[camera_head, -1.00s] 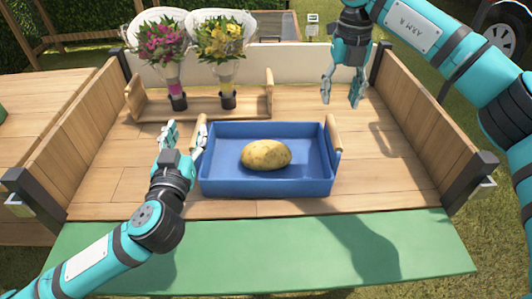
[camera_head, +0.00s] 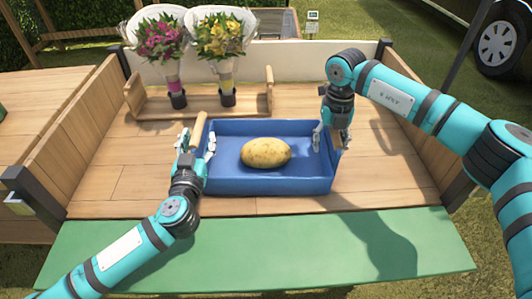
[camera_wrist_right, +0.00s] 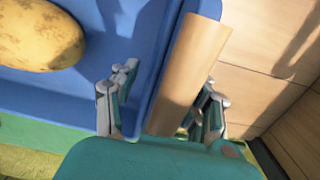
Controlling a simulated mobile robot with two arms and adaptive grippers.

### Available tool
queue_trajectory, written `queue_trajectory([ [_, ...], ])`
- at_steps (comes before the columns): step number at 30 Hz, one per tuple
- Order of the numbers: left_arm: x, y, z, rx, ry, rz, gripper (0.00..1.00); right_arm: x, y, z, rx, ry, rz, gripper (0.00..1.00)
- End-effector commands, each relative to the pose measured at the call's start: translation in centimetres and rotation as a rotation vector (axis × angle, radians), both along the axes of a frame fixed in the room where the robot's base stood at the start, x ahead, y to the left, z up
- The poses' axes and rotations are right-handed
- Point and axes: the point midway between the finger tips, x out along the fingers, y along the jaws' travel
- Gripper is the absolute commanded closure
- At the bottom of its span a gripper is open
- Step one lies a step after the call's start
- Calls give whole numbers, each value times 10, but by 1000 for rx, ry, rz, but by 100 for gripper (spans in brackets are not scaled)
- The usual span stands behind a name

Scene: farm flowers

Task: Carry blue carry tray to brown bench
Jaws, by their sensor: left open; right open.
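The blue carry tray (camera_head: 270,186) rests on the wooden bed of a cart and holds a potato (camera_head: 266,152). It has a wooden handle on each short side. My left gripper (camera_head: 197,142) is open, with its fingers on either side of the left handle (camera_head: 200,128). My right gripper (camera_head: 331,141) is open over the right side of the tray. In the right wrist view its fingers (camera_wrist_right: 165,105) straddle the right handle (camera_wrist_right: 195,65), with visible gaps. The right handle is mostly hidden in the head view. No thing is clearly recognisable as the brown bench.
A wooden carrier (camera_head: 200,104) with two flower bouquets (camera_head: 160,40) (camera_head: 222,38) stands behind the tray. Wooden side walls (camera_head: 85,130) bound the cart bed. A green panel (camera_head: 260,245) lies along the front. Another wooden surface (camera_head: 40,120) is at the far left.

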Motion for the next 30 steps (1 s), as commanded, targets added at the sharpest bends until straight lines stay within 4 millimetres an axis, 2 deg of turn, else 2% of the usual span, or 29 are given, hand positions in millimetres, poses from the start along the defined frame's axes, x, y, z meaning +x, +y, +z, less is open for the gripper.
queue_trajectory([
  [6,14,0,1,0,-1,-1,52,0,0,-16,1,0,0,54],
  [15,15,0,0,0,0,-1,52,0,0,-17,1,0,1,54],
  [26,15,-1,1,0,0,-2,98,0,1,-17,1,0,1,100],
  [30,14,-2,0,0,0,-4,100,0,1,-17,2,-1,1,100],
])
